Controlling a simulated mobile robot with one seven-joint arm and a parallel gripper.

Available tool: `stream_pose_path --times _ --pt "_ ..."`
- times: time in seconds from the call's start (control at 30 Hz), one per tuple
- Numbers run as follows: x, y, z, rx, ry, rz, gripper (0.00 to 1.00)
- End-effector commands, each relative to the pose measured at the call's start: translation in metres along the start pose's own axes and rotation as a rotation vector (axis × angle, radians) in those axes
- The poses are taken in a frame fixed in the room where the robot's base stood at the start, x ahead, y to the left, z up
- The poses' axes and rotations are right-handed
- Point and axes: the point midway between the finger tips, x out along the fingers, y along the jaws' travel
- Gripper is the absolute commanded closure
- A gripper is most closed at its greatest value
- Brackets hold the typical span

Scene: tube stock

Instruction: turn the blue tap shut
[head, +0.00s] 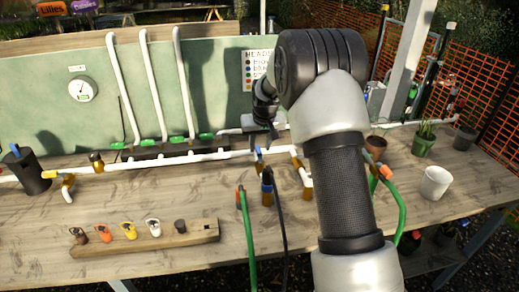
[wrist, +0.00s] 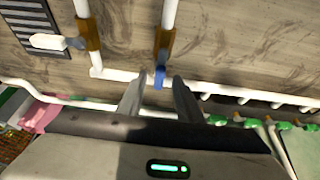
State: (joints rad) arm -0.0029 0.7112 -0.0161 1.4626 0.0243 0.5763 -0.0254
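The blue tap (head: 259,154) is on the white pipe run above the bench, largely covered by my arm's end in the head view. In the wrist view its blue lever (wrist: 159,77) sticks out from a brown brass body (wrist: 163,42) toward my gripper. My gripper (wrist: 158,92) is open, with one finger on each side of the lever's line. The lever's tip is at the mouth of the fingers, and I see no clear contact. In the head view my gripper (head: 262,137) is small and dark above the tap.
White pipes (head: 200,157) run along the bench before a green panel (head: 60,120). A wooden block (head: 145,240) with several coloured tap handles lies in front. Green and black hoses cross the bench edge. A white pot (head: 435,183) and plant pots stand at right.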

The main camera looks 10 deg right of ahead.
Motion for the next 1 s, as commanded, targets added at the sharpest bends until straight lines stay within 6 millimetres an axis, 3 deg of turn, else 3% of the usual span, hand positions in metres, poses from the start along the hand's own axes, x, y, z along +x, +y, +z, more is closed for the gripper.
stream_pose_path --times 0.2,0.57,0.77,1.0 --pt "0.026 0.000 0.000 0.000 0.000 0.000 0.67" --pt "0.031 0.000 -0.001 0.000 0.001 0.000 0.67" --pt "0.031 0.000 0.000 0.000 0.001 0.000 0.99" --pt "0.030 0.000 0.000 0.001 0.001 0.000 1.00"
